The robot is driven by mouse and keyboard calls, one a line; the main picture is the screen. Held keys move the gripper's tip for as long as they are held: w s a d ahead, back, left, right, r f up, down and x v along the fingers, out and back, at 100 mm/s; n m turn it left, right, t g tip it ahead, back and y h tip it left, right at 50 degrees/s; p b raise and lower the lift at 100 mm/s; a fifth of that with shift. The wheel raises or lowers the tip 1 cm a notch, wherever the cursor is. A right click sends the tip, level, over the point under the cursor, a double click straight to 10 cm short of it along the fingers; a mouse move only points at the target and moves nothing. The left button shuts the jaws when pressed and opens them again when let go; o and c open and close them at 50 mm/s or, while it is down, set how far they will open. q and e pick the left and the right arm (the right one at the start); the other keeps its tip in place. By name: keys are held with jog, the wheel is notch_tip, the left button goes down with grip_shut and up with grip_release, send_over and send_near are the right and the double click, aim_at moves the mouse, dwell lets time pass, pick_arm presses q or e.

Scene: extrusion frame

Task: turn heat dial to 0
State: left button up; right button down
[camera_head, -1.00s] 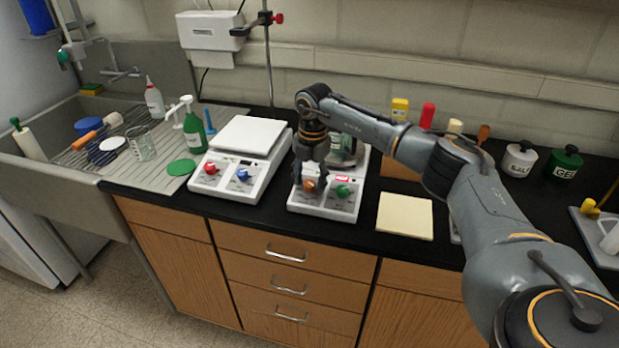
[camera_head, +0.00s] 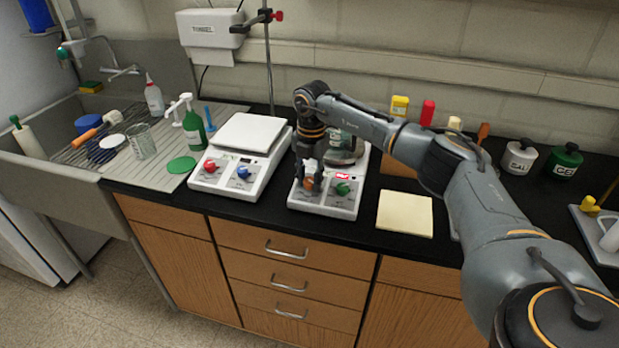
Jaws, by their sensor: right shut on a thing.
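The right hot plate (camera_head: 325,207) is a white unit on the black counter with an orange dial (camera_head: 309,185) on its left and a green dial (camera_head: 342,188) on its right. A small red lit display sits above the green dial. My right gripper (camera_head: 308,178) points down from above and is shut on the orange dial, partly hiding it. The dial's pointer and markings are too small to read. A glass vessel (camera_head: 343,148) stands on the plate behind the gripper, partly hidden by my arm. My left gripper is not in view.
A second white unit (camera_head: 254,134) with a red dial (camera_head: 210,166) and a blue dial (camera_head: 243,172) stands close on the left. A cream pad (camera_head: 405,214) lies to the right. A metal stand rod (camera_head: 268,75) rises behind. Bottles (camera_head: 194,130) and a sink are left.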

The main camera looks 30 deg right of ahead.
jog(key=n, duration=0.5)
jog(key=shift+w+g+h, duration=0.1)
jog(key=shift+g+h, duration=0.2)
jog(key=shift+g, duration=0.1)
jog(key=n+h, duration=0.1)
jog(key=n, duration=0.4)
jog(key=shift+a+b, duration=0.1)
jog(key=shift+b, duration=0.2)
jog(key=shift+n, duration=0.4)
jog(key=c, duration=1)
grip_release()
jog(key=r, duration=0.4)
jog(key=a+r, duration=0.1)
jog(key=r, duration=0.7)
jog(key=shift+w+a, duration=0.4)
